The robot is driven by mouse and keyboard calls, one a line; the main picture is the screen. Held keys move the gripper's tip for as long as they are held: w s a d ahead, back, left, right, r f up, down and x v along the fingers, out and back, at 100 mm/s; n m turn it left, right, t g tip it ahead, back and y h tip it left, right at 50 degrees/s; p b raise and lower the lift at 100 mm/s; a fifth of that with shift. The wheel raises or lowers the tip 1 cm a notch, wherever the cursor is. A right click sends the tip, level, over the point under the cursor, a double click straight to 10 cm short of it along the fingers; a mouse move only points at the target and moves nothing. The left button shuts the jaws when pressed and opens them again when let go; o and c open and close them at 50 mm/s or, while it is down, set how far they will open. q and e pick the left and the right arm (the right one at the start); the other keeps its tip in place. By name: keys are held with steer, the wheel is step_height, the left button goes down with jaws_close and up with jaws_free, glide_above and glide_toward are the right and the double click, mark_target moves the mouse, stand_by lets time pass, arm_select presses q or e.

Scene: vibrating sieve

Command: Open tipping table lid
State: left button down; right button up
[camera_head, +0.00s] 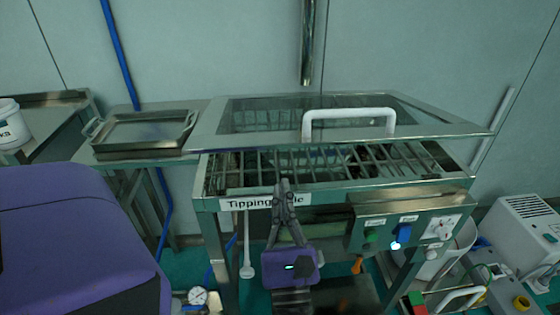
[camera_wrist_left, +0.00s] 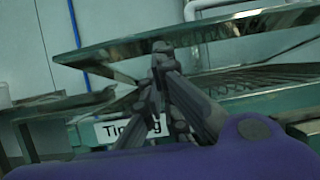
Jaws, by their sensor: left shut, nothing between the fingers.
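The tipping table (camera_head: 330,196) is a metal frame with a barred grid top and a "Tipping Table" label on its front. Its lid (camera_head: 440,122), a metal frame with a clear panel, is tilted up a little, with a gap between its front edge and the grid. A white handle (camera_head: 350,113) stands on the lid. My left gripper (camera_head: 283,182) is shut and empty in front of the label, its fingertips pointing up near the table's front edge. In the left wrist view the fingertips (camera_wrist_left: 161,48) overlap the lid's edge (camera_wrist_left: 110,55); contact cannot be told. My right gripper is not in view.
A control panel (camera_head: 405,230) with switches and a socket is on the table's front right. A metal tray (camera_head: 146,133) sits on the left side bench. A white bucket (camera_head: 12,125) stands far left. A white machine (camera_head: 525,230) is at right.

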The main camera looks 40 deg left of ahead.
mark_target(277, 139)
arm_select(q)
steer(key=x, duration=0.3)
steer(key=p+x, duration=0.1)
steer(key=x, duration=0.2)
steer(key=p+x, duration=0.1)
steer(key=x, duration=0.1)
steer(key=shift+w+a+r, duration=0.15)
steer(key=shift+r, duration=0.35)
steer(key=shift+w+a+r+p, duration=0.2)
steer(key=shift+a+r+p, duration=0.05)
steer(key=shift+r+p, duration=0.25)
steer(key=shift+w+a+r+p, duration=0.15)
steer(key=shift+a+r+p, duration=0.15)
steer(key=shift+r, duration=0.3)
steer(key=shift+w+r, duration=0.15)
steer(key=shift+r, duration=0.35)
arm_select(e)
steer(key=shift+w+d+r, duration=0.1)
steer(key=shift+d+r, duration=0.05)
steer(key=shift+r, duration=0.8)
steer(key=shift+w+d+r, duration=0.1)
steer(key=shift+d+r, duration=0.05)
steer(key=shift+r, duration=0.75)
arm_select(q)
steer(key=shift+p, duration=0.3)
